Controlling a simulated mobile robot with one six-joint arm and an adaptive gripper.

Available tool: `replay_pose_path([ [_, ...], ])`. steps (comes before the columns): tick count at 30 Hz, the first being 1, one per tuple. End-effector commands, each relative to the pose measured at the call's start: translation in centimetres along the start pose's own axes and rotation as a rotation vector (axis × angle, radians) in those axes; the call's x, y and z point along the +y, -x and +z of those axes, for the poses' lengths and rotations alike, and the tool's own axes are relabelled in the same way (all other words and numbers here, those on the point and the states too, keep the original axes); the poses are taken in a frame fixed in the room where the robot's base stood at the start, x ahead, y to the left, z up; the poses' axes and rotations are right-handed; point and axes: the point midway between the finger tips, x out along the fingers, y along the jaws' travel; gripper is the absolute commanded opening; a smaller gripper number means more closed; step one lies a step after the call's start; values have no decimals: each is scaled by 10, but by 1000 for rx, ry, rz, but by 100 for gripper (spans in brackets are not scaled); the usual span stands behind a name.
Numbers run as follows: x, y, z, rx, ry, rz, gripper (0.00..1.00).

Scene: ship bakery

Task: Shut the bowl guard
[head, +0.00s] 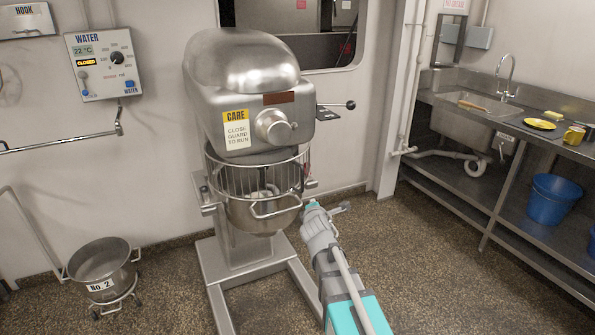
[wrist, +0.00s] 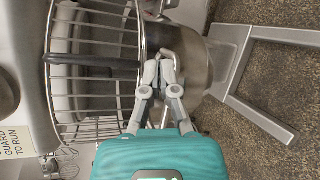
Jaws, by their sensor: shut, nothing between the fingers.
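The bowl guard (head: 236,180) is a wire cage around the upper part of the steel mixing bowl (head: 254,217), under the mixer head. I cannot tell whether it is fully shut. In the wrist view the guard (wrist: 128,72) shows as curved bars and a thick rim on the left, with a dark bar across it. My gripper (head: 311,206) is at the right side of the bowl, below the guard's right end. In the wrist view my gripper (wrist: 160,70) is shut and empty, its tips close to the bowl's bent handle (wrist: 180,45); contact is unclear.
The mixer (head: 240,65) carries a "close guard to run" sign (head: 236,130) and stands on splayed floor legs (head: 300,290). A bowl marked No. 2 (head: 101,268) sits on a wheeled dolly at left. A sink bench (head: 480,110) stands at right. Floor between is clear.

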Motion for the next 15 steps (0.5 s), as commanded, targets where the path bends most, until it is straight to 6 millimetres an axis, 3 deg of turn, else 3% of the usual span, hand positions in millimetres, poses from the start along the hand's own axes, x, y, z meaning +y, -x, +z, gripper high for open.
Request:
replay_pose_path([
  [1,17,-3,-6,-2,41,-41,0],
  [8,45,-5,-34,-41,241,-247,0],
  [15,81,7,-59,-97,445,-449,0],
])
